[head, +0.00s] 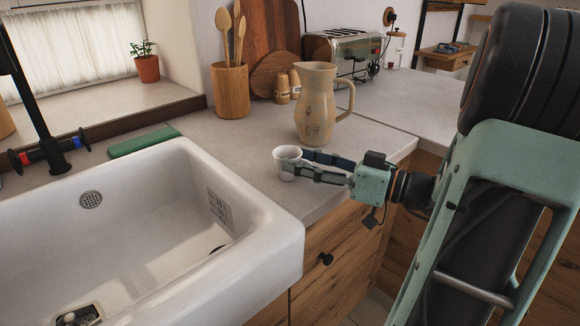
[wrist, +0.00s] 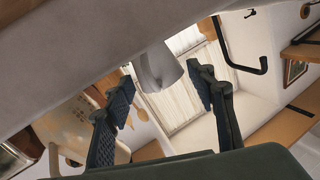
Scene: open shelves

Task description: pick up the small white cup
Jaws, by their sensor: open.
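The small white cup (head: 284,156) stands upright on the grey counter (head: 235,155), close to the sink's right corner. It also shows in the wrist view (wrist: 157,66), near the top middle. My gripper (head: 302,162) reaches in from the right, low over the counter. Its jaws are open, one finger to each side of the cup at the tips. In the head view the near finger covers part of the cup's lower side. In the wrist view the cup lies between and slightly beyond the fingertips (wrist: 161,82). I cannot tell whether either finger touches it.
A beige pitcher (head: 314,105) stands close behind my gripper. The white sink (head: 270,225) lies to the left and front. A wooden utensil holder (head: 230,90), a toaster (head: 345,48) and small wooden shakers (head: 282,88) stand farther back. Bare counter lies left of the cup.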

